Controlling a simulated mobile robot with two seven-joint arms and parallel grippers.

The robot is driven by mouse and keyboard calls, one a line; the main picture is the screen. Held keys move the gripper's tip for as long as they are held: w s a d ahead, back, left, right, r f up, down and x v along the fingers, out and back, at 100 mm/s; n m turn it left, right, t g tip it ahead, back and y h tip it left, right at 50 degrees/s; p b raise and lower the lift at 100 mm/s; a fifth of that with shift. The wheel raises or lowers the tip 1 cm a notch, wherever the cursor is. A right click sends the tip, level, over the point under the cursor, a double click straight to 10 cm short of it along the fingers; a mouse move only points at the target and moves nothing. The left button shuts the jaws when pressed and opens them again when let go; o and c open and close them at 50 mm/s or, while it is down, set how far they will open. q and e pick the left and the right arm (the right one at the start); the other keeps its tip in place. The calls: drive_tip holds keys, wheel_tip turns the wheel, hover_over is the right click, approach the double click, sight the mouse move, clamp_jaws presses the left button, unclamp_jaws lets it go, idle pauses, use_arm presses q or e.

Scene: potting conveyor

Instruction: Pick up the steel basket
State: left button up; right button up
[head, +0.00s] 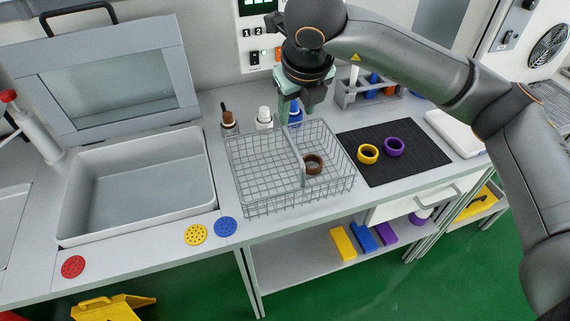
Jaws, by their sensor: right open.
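The steel basket (262,187) is a wire basket with a divider across its middle, standing on the counter in the middle of the head view. A brown ring (313,164) lies in its right compartment. My right gripper (289,116) is open and hangs over the basket's far side, pointing down. Its fingers partly overlap the far rim in the picture, and I cannot tell whether they touch it. My left gripper is not in view.
Small bottles (264,118) stand behind the basket. A black mat (419,165) with a yellow ring (368,154) and a purple ring (394,147) lies to the right. A sink basin (140,190) is at left. Red, yellow and blue discs (225,227) lie along the front edge.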

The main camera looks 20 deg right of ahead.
sight(289, 135)
drive_tip(key=x, duration=0.6)
drive_tip(key=shift+f+p, duration=0.2)
drive_tip(key=shift+p, duration=0.2)
drive_tip(key=x, duration=0.1)
drive_tip(key=p+x, duration=0.1)
drive_tip(key=x, duration=0.1)
drive_tip(key=a+x, duration=0.1)
drive_tip(key=x, duration=0.1)
drive_tip(key=shift+w+d+f, duration=0.1)
drive_tip(key=shift+w+f, duration=0.05)
drive_tip(key=shift+f+b, duration=0.25)
drive_tip(key=shift+b, duration=0.1)
drive_tip(key=shift+c, duration=0.2)
clamp_jaws()
idle(0.3)
idle(1.1)
